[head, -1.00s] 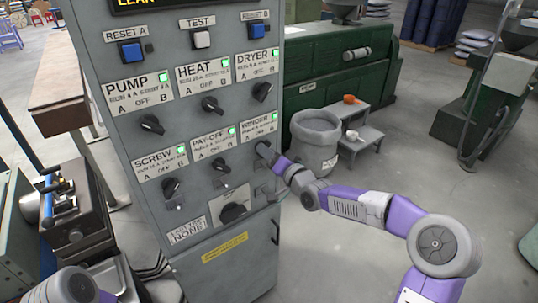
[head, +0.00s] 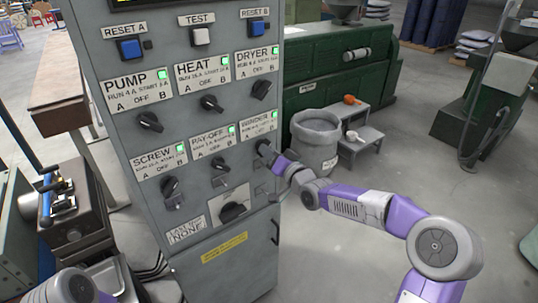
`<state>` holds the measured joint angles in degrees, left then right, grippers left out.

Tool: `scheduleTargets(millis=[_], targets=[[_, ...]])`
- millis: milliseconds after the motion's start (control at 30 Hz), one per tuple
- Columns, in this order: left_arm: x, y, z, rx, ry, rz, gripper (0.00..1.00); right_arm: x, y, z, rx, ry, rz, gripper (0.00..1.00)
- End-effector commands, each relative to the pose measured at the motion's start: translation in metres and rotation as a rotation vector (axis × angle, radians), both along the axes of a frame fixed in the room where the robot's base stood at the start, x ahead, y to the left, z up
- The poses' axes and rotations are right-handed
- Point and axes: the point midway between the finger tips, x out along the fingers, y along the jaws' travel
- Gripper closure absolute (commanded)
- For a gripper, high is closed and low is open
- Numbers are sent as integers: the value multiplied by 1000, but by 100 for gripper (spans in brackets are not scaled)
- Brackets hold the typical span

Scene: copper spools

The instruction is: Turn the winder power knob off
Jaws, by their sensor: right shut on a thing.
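The grey control cabinet (head: 140,210) carries rows of black knobs under white labels. The winder label (head: 258,127) is at the right of the lower row, with a green lamp (head: 272,115) lit at its corner. My right gripper (head: 267,152) is at the winder knob just below that label and is shut on it. The gripper's dark fingers cover most of the knob, so I cannot tell which way it points.
The pay-off knob (head: 220,165) is close left of the right gripper, and the dryer knob (head: 261,89) is above it. A larger black switch (head: 232,210) is below. A grey bin (head: 316,140) and a small step stand (head: 365,140) are behind my right arm.

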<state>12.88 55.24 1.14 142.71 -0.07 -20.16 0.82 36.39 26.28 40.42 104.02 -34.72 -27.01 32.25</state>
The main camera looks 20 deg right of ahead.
Motion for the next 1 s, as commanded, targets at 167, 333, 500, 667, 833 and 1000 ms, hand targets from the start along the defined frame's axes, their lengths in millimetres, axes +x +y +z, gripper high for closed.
scheduleTargets(millis=[167, 333, 500, 667, 833, 1000], targets=[[0, 0, -15, 0, 0, 0, 57, 0, 0, -3, -129, -47, 1, 100], [0, 0, -26, 0, 0, 0, 57, 0, 1, -3, -266, -97, 2, 100], [0, 0, -35, 0, 0, 0, 57, 0, 0, -3, -396, -144, 1, 100], [0, 0, -41, 0, 0, 0, 57, 0, 0, -2, -498, -180, 2, 100], [0, 0, -46, 0, 0, 0, 57, 0, 0, -2, -574, -207, 1, 100], [0, 0, -48, 0, 0, 0, 57, 0, -1, -2, -619, -222, 1, 100]])
